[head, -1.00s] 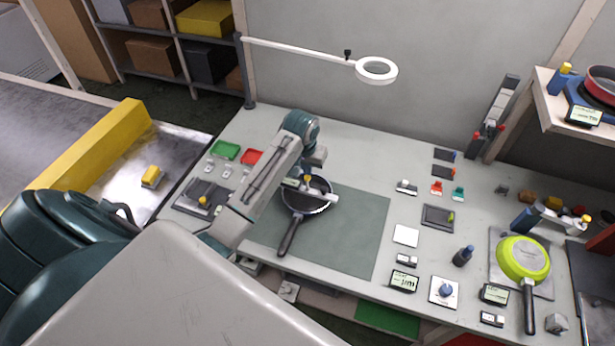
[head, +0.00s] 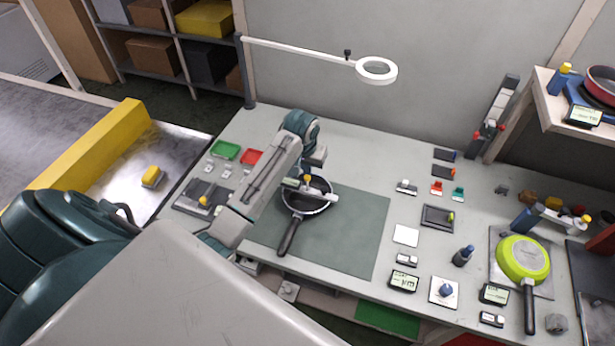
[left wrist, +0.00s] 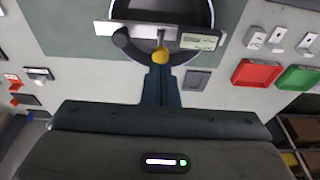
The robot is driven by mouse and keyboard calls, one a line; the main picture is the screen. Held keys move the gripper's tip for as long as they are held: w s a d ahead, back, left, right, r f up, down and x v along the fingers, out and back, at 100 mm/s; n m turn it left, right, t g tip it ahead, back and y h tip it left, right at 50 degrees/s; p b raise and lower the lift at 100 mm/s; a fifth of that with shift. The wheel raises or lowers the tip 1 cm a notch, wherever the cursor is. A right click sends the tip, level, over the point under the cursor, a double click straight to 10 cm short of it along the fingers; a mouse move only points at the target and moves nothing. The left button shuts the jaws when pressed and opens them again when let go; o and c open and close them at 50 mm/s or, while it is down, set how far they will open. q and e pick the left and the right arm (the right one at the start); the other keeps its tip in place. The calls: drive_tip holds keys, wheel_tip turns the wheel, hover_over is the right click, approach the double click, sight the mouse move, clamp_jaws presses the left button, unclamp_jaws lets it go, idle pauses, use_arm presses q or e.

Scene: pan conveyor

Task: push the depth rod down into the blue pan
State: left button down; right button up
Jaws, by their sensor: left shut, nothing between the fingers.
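The dark pan (head: 316,208) rests on the grey-green mat, its handle toward the front; the left wrist view shows part of it at the top (left wrist: 207,14). I cannot make out a blue colour on it. A depth gauge with a pale bar (head: 322,194) and small display (left wrist: 199,41) lies across the pan. Its rod has a yellow knob (head: 307,178) on top, also seen in the left wrist view (left wrist: 161,55). My left gripper (left wrist: 160,70) is shut and empty, its tips right at the knob; whether they touch is unclear. The rod's lower end is hidden.
The mat (head: 355,230) is bare right of the pan. Green (head: 226,150) and red (head: 252,157) trays stand behind left. A lime pan (head: 522,258) and several small devices occupy the right side. A ring lamp (head: 376,70) hangs above the back.

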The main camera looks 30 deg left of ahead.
sight(307, 178)
use_arm(q)
drive_tip(key=shift+f, duration=0.25)
drive_tip(key=shift+f+b, duration=0.35)
drive_tip(key=shift+f, duration=0.65)
drive_tip(key=shift+f+b, duration=0.35)
drive_tip(key=shift+f, duration=1)
idle(0.3)
idle(0.5)
wheel_tip(307, 178, up, 2)
drive_tip(key=shift+r+p, duration=0.25)
drive_tip(key=shift+p, duration=0.9)
drive_tip(key=shift+r, duration=3.3)
